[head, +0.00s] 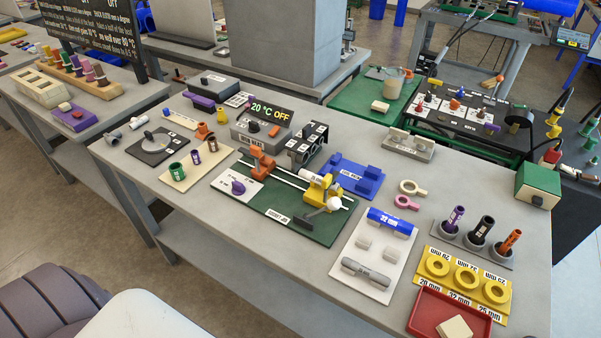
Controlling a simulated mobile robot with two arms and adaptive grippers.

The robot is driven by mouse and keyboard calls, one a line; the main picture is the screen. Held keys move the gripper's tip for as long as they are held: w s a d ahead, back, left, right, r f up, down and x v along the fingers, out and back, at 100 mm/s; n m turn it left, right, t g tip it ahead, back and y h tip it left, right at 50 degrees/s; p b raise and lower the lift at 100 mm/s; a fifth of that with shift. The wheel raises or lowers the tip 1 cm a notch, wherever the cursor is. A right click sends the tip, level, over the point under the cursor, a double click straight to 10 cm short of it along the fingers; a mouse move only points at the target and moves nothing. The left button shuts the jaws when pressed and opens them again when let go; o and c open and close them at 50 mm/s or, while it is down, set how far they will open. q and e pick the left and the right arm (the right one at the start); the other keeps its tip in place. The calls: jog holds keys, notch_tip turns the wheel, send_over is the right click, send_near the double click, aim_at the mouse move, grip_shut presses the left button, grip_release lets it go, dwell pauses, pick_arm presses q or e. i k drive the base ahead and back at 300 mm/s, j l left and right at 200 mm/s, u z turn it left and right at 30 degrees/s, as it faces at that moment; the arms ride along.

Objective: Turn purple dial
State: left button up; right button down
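A small purple dial (237,187) sits on a white plate with small dark markings. The plate lies at the left end of the dark green board (300,226) on the middle table. The dial is small here, and I cannot read its setting. An orange clamp (262,166) stands just behind and to the right of it, and a yellow clamp (323,190) stands further right on rails. Neither of my grippers is in view.
A grey box with a lit display reading 20 °C OFF (270,112) stands behind the board. A cream tray with small cups (178,183) lies left of the dial. A white tray with a blue pipe (390,222) lies to the right.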

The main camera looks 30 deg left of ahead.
aim_at(238, 188)
jog(key=u, duration=1.35)
